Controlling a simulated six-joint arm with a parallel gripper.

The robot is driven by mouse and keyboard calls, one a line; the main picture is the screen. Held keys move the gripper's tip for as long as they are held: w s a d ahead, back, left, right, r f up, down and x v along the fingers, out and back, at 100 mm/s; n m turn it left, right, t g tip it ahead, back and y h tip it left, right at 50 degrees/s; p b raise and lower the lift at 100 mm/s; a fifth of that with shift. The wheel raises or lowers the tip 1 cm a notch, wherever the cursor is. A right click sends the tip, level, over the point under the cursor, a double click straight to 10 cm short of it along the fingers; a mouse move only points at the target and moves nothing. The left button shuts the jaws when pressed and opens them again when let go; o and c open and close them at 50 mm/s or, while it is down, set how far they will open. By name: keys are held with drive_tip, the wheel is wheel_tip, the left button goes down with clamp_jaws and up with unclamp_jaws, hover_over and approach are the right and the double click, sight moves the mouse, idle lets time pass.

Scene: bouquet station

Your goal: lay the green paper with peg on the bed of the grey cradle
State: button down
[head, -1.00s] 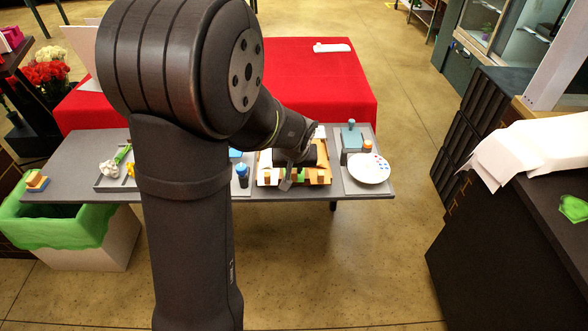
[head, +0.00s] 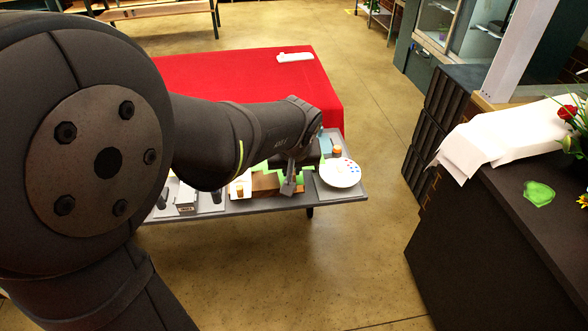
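A bright green sheet (head: 274,161), apparently the green paper, shows in parts around my wrist above the wooden blocks on the table. Its peg cannot be made out. My gripper (head: 290,187) points down at the front of the block area, close to the green sheet. The arm hides most of it, and I cannot tell whether its fingers are open, shut or holding the sheet. I cannot pick out the grey cradle; my arm covers much of the middle of the table.
Brown wooden blocks (head: 265,182) stand beside my gripper. A white plate with coloured dots (head: 340,172) lies to the right, with a blue-topped grey block (head: 327,147) behind it. A red cloth (head: 290,85) covers the table behind.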

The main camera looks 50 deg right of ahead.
drive_tip(key=w+a+f+t+h, duration=0.1)
drive_tip(key=w+a, duration=0.7)
drive_tip(key=w, duration=0.5)
drive_tip(key=w+a, duration=0.8)
drive_tip(key=w, duration=0.4)
drive_tip(key=shift+w+d+f, duration=0.1)
drive_tip(key=shift+w+f, duration=0.05)
drive_tip(key=shift+f, duration=4.15)
drive_tip(key=c, duration=0.9)
unclamp_jaws()
wheel_tip(320, 180, up, 7)
